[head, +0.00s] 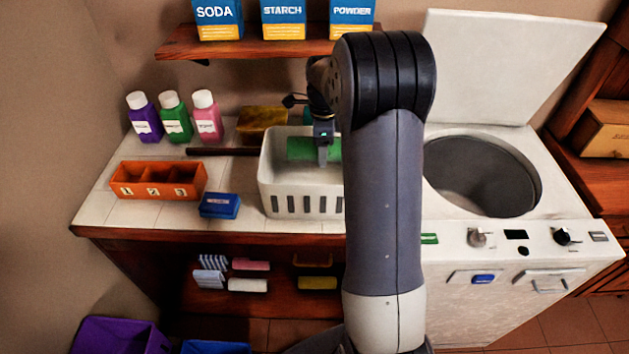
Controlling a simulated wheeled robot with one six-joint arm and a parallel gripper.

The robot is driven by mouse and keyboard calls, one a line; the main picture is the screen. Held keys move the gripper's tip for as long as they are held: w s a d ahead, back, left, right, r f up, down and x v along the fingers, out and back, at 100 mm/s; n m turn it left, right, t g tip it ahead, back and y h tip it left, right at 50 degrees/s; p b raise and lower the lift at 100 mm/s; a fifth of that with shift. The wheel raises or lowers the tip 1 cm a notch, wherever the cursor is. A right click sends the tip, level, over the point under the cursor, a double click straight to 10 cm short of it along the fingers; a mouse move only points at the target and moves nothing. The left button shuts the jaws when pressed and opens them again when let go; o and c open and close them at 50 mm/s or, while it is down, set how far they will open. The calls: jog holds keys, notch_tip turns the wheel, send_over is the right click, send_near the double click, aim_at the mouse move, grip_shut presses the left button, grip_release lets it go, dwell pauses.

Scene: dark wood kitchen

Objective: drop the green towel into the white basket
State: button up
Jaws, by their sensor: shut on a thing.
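The white basket (301,200) stands on the tiled counter, with slots in its front wall. My arm hides its right part. My gripper (323,157) is over the basket's opening, pointing down. It is shut on the green towel (303,149), which shows on both sides of the fingers. The towel appears within the basket's outline, near its back wall. I cannot tell whether it touches the basket.
An orange divided box (158,181) and a blue box (219,206) sit left of the basket. Several bottles (173,117) stand behind them. A shelf (240,48) with boxes hangs above. An open washer (482,176) is at right.

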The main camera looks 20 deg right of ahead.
jog(key=o, duration=1.2)
jog(key=shift+c, duration=0.2)
notch_tip(320, 180, up, 11)
jog(key=shift+f+b, duration=0.1)
jog(key=shift+b, duration=0.35)
jog(key=shift+f, duration=0.1)
notch_tip(320, 180, down, 10)
jog(key=shift+r+p, duration=0.2)
jog(key=shift+p, duration=0.75)
jog(key=shift+r+p, duration=1.4)
jog(key=shift+r, duration=0.55)
jog(key=shift+f, duration=0.1)
